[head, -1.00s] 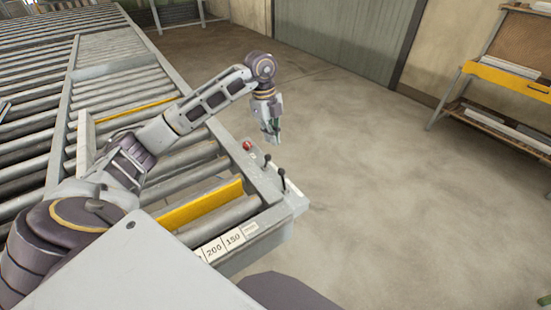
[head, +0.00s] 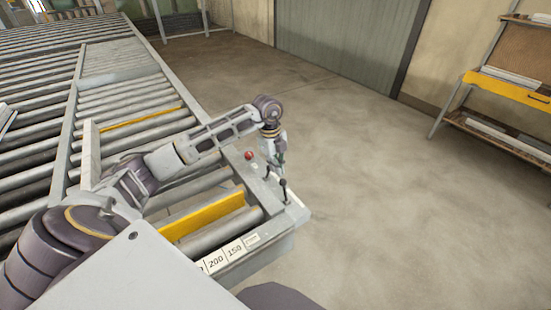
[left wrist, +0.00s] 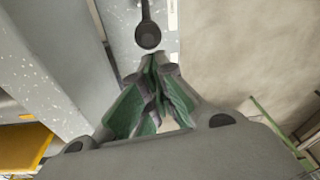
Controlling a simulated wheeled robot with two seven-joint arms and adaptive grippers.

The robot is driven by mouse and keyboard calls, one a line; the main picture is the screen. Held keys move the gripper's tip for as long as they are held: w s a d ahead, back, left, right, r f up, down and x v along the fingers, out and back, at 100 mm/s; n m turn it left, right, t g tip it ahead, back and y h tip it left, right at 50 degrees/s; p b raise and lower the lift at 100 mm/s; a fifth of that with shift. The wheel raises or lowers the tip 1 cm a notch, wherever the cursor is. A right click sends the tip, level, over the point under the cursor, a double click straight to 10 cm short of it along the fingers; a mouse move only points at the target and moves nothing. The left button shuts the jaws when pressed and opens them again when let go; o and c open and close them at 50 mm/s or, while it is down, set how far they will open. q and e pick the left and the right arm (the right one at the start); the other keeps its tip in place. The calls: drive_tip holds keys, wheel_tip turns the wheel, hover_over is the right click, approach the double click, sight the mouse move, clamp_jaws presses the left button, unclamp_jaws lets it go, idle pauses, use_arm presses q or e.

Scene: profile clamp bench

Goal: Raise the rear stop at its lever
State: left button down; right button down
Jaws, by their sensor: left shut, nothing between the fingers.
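My left gripper (head: 279,168) is above the control panel at the end of the roller bench. Its green-padded fingers are shut and empty, and also show in the left wrist view (left wrist: 154,64). A black lever (head: 284,189) stands on the panel just below the fingertips. In the left wrist view its round black knob (left wrist: 148,38) is just beyond the fingertips; whether they touch cannot be told. The second lever, farther back, is mostly hidden by the gripper. Two yellow bars lie across the rollers, a near one (head: 203,216) and a far one (head: 140,117). My right gripper is out of view.
A red button (head: 249,155) sits on the panel behind the levers. Number plates (head: 235,247) run along the bench's near edge. The concrete floor (head: 390,190) to the right is clear. A shelf unit (head: 505,90) stands at far right.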

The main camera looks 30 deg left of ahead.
use_arm(q)
drive_tip(key=shift+d+f, duration=0.15)
drive_tip(key=shift+f, duration=0.6)
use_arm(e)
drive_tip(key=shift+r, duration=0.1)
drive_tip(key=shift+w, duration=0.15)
